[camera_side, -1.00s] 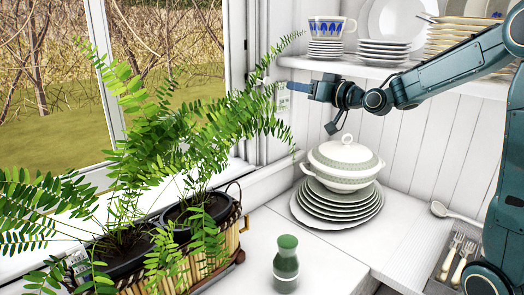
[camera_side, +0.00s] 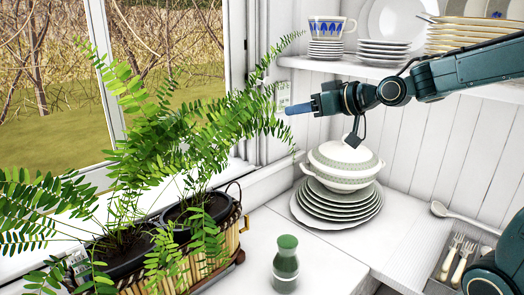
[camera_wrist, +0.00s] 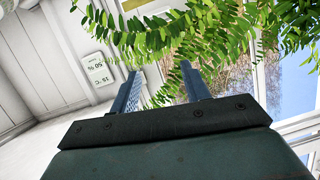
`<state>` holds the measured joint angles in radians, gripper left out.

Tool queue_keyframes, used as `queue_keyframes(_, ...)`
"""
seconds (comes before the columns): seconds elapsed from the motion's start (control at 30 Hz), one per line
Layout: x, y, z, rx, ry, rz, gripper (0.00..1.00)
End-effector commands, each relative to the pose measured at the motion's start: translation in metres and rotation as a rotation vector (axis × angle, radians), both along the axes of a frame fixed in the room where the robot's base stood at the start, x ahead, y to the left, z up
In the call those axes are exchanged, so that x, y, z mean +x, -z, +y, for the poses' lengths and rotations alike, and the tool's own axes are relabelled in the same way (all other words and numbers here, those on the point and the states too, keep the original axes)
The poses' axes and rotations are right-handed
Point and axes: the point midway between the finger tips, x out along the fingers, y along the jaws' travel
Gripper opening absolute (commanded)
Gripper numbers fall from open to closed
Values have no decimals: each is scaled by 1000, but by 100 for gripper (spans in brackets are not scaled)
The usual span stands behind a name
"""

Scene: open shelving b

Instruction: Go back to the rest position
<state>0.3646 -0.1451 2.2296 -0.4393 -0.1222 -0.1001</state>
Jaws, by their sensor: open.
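My gripper (camera_side: 300,108) is in the air above and to the left of the lidded white tureen (camera_side: 345,163), in front of the wall beside the window. It points left toward the fern (camera_side: 215,125). In the wrist view my gripper (camera_wrist: 163,88) shows two blue fingers apart with nothing between them. Fern fronds (camera_wrist: 190,35) hang across and beyond the fingertips there. I cannot tell whether the fronds touch the fingers.
The shelf (camera_side: 390,71) with a cup and plates is close above my arm. Stacked plates (camera_side: 335,208) hold the tureen. A green-capped bottle (camera_side: 286,262) stands in front. Forks (camera_side: 456,255) and a ladle (camera_side: 455,214) lie right. A small wall display (camera_wrist: 97,69) shows left of the fingers.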

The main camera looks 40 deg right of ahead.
Motion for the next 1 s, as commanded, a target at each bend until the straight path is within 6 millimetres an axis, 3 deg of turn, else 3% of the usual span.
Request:
queue_keyframes(0.1,-32,9,21,-37,-22,105,47)
queue_keyframes(0.3,-93,31,41,-86,-34,292,47)
queue_keyframes(0.7,-221,76,51,-134,-5,628,47)
queue_keyframes(0.83,-246,85,50,-134,5,694,47)
queue_keyframes(1.0,-260,91,49,-132,13,730,47)
